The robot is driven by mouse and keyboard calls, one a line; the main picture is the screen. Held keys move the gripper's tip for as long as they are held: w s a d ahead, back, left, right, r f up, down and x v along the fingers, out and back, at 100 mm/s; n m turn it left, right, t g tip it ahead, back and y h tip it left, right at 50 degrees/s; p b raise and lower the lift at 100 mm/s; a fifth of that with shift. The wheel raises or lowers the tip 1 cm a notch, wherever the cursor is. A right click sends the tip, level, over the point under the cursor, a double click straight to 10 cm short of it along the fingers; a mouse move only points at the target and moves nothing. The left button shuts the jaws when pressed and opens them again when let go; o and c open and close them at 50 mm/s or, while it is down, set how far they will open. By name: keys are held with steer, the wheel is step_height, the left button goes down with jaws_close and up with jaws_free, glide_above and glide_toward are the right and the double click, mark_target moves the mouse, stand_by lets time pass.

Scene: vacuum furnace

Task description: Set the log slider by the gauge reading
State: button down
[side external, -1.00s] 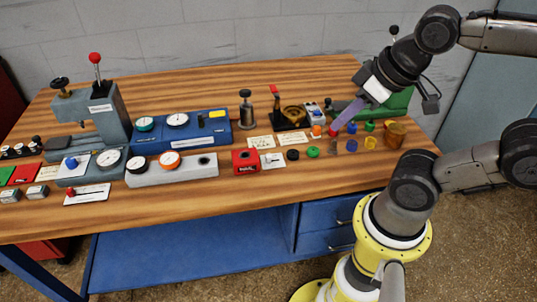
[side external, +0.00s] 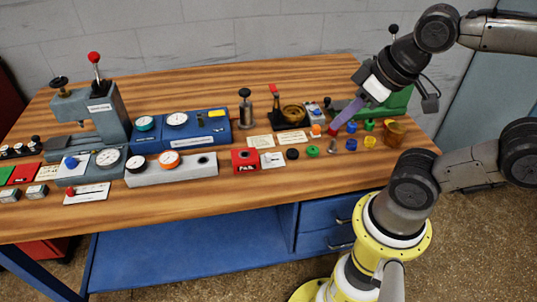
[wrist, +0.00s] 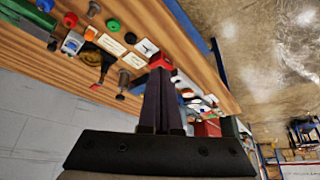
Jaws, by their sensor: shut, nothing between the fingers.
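A white plate with a red knob (side external: 71,191) lies at the front left of the bench in the side view; it looks like a slider, but its scale is too small to read. A round white gauge (side external: 108,158) sits just behind it on a grey press-like device (side external: 105,115). Its needle cannot be read. My gripper (side external: 335,129) is at the right part of the bench, far from both, low over the small coloured pieces. In the wrist view my gripper (wrist: 160,75) has its dark fingers together with nothing held.
A red box (side external: 246,160) and several small coloured caps lie closer to my gripper. The bench's front strip is mostly clear.

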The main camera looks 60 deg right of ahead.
steer(key=c, duration=1.6)
jaws_free()
steer(key=c, duration=1.1)
jaws_free()
steer(key=shift+m, duration=0.3)
steer(key=shift+w+r+m, duration=0.15)
steer(key=shift+r+m, duration=0.15)
steer(key=shift+m, duration=0.1)
steer(key=m+g, duration=0.5)
steer(key=m, duration=0.3)
glide_above(268, 154)
step_height(268, 154, down, 7)
steer(key=shift+g, duration=0.3)
step_height(268, 154, down, 15)
steer(key=shift+a+r, duration=0.1)
steer(key=shift+r, duration=0.05)
